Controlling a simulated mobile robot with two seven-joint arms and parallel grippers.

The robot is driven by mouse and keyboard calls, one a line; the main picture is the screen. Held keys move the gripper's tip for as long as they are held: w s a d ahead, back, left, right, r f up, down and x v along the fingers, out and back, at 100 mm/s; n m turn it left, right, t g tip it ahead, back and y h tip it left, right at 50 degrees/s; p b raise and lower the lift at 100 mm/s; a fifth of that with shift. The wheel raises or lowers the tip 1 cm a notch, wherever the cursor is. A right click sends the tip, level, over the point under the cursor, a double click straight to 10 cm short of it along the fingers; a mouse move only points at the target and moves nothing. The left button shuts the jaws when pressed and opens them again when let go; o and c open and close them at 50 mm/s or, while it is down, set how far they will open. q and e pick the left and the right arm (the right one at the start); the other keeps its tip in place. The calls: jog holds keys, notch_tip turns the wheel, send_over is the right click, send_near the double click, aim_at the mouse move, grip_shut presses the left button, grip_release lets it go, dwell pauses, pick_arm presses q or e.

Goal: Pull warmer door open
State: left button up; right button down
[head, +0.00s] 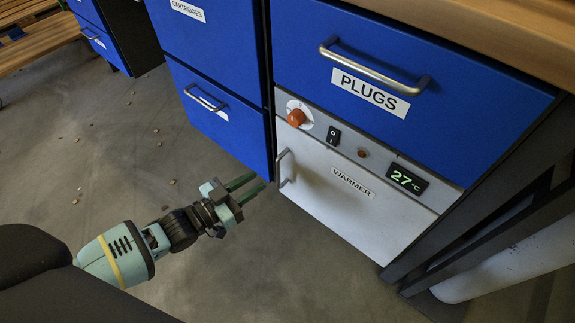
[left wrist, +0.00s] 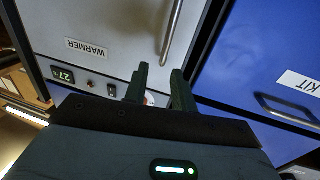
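The warmer door (head: 345,195) is a light grey panel labelled WARMER, low in the cabinet, and it looks shut. Its bar handle (head: 284,168) stands upright at the door's left edge. My left gripper (head: 257,185) is open and empty, just left of the handle, with its two green fingers pointing toward it. In the left wrist view the picture is upside down: the warmer door (left wrist: 110,25) fills the upper left, the handle (left wrist: 172,32) lies beyond the fingertips, and the gripper (left wrist: 160,75) appears apart from it. My right gripper is not in view.
Above the door is a control strip with an orange knob (head: 296,117), a switch (head: 333,135) and a display (head: 407,178) reading 27 °C. A blue PLUGS drawer (head: 440,75) is above. Blue drawers (head: 215,120) stand to the left. The floor (head: 130,150) is mostly clear, with small scattered bits.

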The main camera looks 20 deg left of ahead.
pick_arm(q)
jog(key=shift+a+f+b+x, duration=0.15)
jog(key=shift+b+x, duration=0.4)
jog(key=shift+x, duration=0.9)
jog(key=shift+a+f+b+x, duration=0.1)
jog(key=shift+b+x, duration=0.5)
jog(key=shift+x, duration=0.9)
jog(key=shift+a+f+b+x, duration=0.15)
jog(key=shift+b+x, duration=0.4)
jog(key=shift+x, duration=0.9)
jog(key=shift+w, duration=0.2)
grip_shut()
